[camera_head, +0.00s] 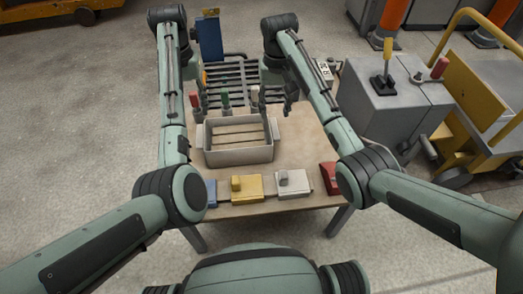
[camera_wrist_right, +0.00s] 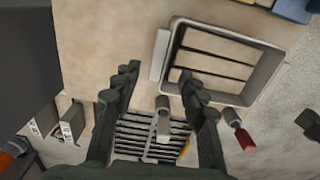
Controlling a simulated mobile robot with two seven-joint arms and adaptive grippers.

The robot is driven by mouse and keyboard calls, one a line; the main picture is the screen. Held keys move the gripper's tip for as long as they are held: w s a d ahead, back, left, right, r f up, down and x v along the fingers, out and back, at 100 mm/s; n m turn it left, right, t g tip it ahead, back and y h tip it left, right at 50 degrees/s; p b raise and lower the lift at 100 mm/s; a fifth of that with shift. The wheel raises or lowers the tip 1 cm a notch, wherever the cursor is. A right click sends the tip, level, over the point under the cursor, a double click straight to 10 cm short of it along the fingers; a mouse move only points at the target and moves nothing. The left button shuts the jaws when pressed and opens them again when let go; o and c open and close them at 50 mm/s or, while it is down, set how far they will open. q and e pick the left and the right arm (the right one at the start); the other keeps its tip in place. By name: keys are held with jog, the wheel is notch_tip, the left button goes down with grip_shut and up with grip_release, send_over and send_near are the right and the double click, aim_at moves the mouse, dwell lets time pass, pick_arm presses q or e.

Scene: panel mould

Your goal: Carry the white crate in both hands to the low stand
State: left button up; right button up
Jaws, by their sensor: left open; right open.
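The white crate (camera_head: 213,158) is an open rectangular box with a slatted bottom and side tabs, standing on the wooden table (camera_head: 310,150). In the right wrist view the crate (camera_wrist_right: 268,68) is at upper right, its near tab (camera_wrist_right: 158,55) ahead of the fingers. My right gripper (camera_head: 284,103) is open and empty, behind and above the crate's right end; its two spread fingers also show in the wrist view (camera_wrist_right: 160,72). My left gripper (camera_head: 189,78) is open, behind the crate's left end and partly hidden by my arm. A dark slatted rack (camera_head: 232,75), perhaps the low stand, is beyond the table's far edge.
Red (camera_head: 195,101), green (camera_head: 225,99) and white handles stand behind the crate. Blue, yellow (camera_head: 247,188), white (camera_head: 293,183) and red (camera_head: 327,178) blocks line the table's front. A grey cabinet (camera_head: 385,110) and yellow cart (camera_head: 468,85) stand right. Floor at left is clear.

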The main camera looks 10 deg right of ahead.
notch_tip(320, 180, up, 4)
jog(key=shift+f, duration=0.2)
dwell(0.5)
